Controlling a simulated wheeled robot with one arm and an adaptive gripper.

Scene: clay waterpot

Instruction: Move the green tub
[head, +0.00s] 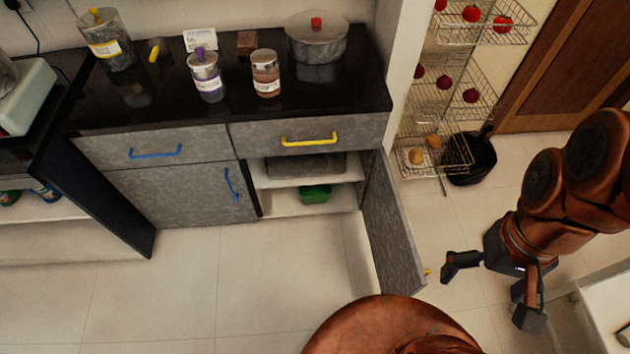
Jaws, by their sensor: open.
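The green tub (315,194) sits on the lower shelf inside the open cabinet under the counter. Only its front and part of its top show. My gripper (488,290) is at the right, open and empty, with its two fingers spread apart. It is beyond the open cabinet door (392,228), to the right of it, and well away from the tub.
The cabinet door swings out towards me, with a yellow handle (427,273) on its far side. A grey flat item (305,165) lies on the upper shelf. A wire rack (440,110) and a black pan (472,160) stand at the right. The tiled floor (255,270) before the cabinet is clear.

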